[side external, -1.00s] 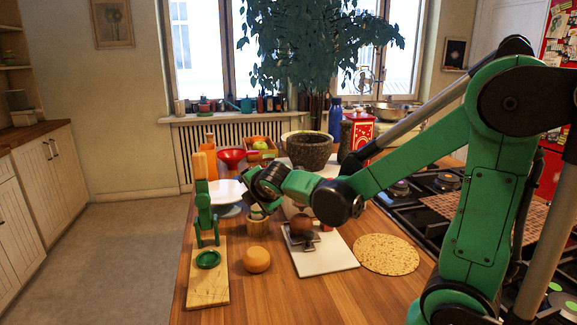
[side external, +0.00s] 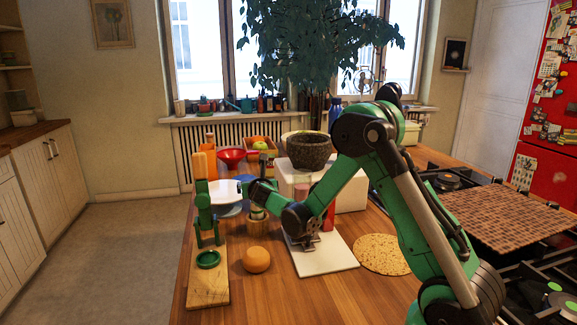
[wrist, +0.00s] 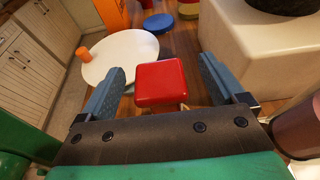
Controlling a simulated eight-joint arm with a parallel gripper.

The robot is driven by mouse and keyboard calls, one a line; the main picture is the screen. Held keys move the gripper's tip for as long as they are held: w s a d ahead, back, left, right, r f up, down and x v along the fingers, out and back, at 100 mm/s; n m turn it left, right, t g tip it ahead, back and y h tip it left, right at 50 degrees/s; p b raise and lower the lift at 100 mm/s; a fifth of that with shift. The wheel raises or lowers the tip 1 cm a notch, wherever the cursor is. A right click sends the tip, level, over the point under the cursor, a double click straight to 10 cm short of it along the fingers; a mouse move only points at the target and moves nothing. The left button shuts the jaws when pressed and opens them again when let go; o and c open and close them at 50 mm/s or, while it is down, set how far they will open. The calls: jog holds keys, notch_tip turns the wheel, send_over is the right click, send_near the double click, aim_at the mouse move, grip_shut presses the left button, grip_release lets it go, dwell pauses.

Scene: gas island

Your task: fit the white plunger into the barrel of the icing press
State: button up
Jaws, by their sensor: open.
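My gripper (wrist: 162,66) is open in the wrist view, with one blue-grey finger on each side of a red square-topped block (wrist: 160,82). The fingers are apart from the block at both sides; I cannot tell how far below them it lies. I cannot pick out the white plunger or the barrel of the icing press with certainty.
A white plate (wrist: 120,57) and an orange cylinder (wrist: 83,54) lie left of the red block. A white box (side external: 347,190) bearing a dark stone bowl (side external: 308,150) stands to the right. A yellow-orange ball (side external: 256,260), white board (side external: 325,262) and round flatbread (side external: 384,254) are nearer.

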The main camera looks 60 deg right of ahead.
grip_shut()
dwell(0.3)
notch_tip(320, 180, up, 19)
jog(key=s+d+r+m+g+h, duration=0.2)
jog(key=s+m+g, duration=0.1)
jog(key=s, duration=0.2)
jog(key=s+d+r+m+g+h, duration=0.1)
jog(key=s+d+r+m+g, duration=0.1)
jog(key=s, duration=0.3)
jog(key=shift+s+d+r+m+g+h, duration=0.15)
jog(key=shift+s+r+m+g+h, duration=0.25)
jog(key=shift+g, duration=0.4)
jog(key=shift+w, duration=0.1)
